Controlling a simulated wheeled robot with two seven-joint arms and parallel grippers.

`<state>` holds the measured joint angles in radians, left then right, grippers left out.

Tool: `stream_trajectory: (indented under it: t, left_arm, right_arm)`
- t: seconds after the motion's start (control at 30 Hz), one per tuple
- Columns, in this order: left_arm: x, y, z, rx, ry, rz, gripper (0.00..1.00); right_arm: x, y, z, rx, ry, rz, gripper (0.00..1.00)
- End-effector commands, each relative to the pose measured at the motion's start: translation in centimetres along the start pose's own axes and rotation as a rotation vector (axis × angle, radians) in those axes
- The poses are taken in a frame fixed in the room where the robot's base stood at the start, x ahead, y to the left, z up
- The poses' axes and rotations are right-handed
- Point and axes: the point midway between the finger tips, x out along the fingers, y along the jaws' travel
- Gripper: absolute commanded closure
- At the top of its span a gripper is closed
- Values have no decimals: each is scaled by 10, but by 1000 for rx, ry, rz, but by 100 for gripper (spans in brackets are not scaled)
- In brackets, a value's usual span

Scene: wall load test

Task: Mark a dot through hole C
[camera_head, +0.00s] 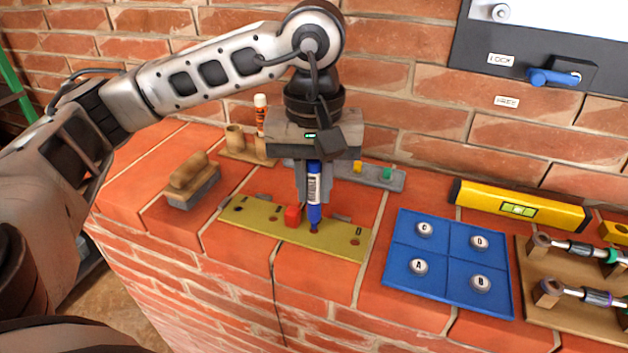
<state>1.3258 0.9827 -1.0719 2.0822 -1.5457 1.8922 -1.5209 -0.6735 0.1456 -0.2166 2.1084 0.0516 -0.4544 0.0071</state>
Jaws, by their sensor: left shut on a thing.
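My left gripper (314,185) points down and is shut on a blue marker (314,190) with a white label. The marker is upright, its dark tip down at the yellow plate (260,220). The plate lies on the brick ledge and has a row of small lettered holes; a D mark shows near its right end. The tip is at or just over the spot between the red block and the D hole. The marker and gripper partly cover this spot, so I cannot read its letter or tell contact.
A brush (190,183) lies left of the plate. A wooden holder (245,152) with a glue stick (261,115) stands behind. A blue tray (401,250) with lettered knobs, a yellow level (520,207) and a tool board (527,297) are at the right.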

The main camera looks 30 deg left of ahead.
Motion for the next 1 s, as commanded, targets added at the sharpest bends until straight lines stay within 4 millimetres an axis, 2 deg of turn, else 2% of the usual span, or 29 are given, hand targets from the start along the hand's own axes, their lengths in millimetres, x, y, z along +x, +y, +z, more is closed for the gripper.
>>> stream_trajectory:
  t: [1.0]
  left_arm:
    - [9,0,0,0,0,0,100]
  right_arm:
    - [5,0,7,4,3,0,64]
